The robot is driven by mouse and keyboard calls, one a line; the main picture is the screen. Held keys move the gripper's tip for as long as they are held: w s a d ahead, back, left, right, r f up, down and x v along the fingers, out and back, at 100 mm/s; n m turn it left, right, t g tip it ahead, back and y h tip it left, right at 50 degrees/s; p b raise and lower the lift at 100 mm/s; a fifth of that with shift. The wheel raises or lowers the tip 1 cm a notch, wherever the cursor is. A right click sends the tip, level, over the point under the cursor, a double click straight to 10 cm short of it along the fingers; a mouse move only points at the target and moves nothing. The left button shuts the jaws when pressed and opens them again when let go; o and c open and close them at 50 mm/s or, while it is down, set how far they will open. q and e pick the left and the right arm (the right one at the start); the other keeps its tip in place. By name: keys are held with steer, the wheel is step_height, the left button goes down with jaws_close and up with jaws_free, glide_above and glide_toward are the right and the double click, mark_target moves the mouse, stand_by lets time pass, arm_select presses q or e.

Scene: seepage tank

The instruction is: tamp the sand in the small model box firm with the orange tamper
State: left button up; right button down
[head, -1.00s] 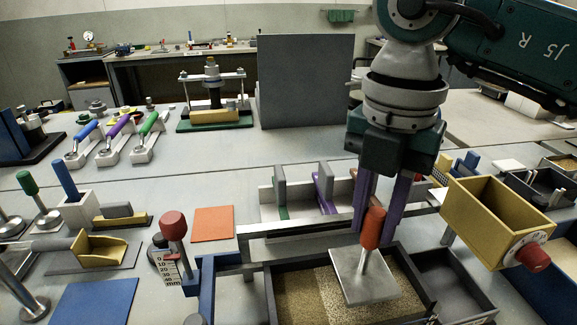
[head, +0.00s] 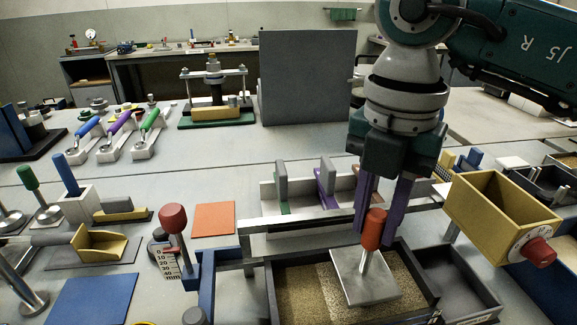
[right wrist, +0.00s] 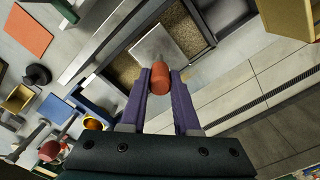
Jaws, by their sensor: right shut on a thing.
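The orange tamper (head: 373,229) has an orange-red grip, a metal rod and a square grey plate (head: 365,281). My right gripper (head: 374,215) is shut on its grip, and the tamper stands nearly upright. The plate is over the sand (head: 308,291) in the small dark-walled model box (head: 296,257). I cannot tell whether the plate touches the sand. The sand shows a darker part at left and a paler band beside the plate. In the right wrist view the tamper (right wrist: 160,78) sits between the purple fingers, its plate (right wrist: 157,46) inside the box. My left gripper is out of view.
A yellow hopper (head: 490,215) with a red knob stands right of the box. A dark empty tray (head: 448,279) adjoins the box. A red-knobbed lever (head: 173,220) and blue frame stand at left.

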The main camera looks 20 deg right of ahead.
mark_target(373, 236)
steer(key=shift+f+b, duration=1)
steer(key=shift+f, duration=0.4)
steer(key=shift+r, duration=0.15)
steer(key=shift+f, duration=0.25)
steer(key=shift+r+p, duration=0.6)
step_height(373, 236, up, 3)
steer(key=p, duration=0.3)
steer(key=shift+r, duration=0.15)
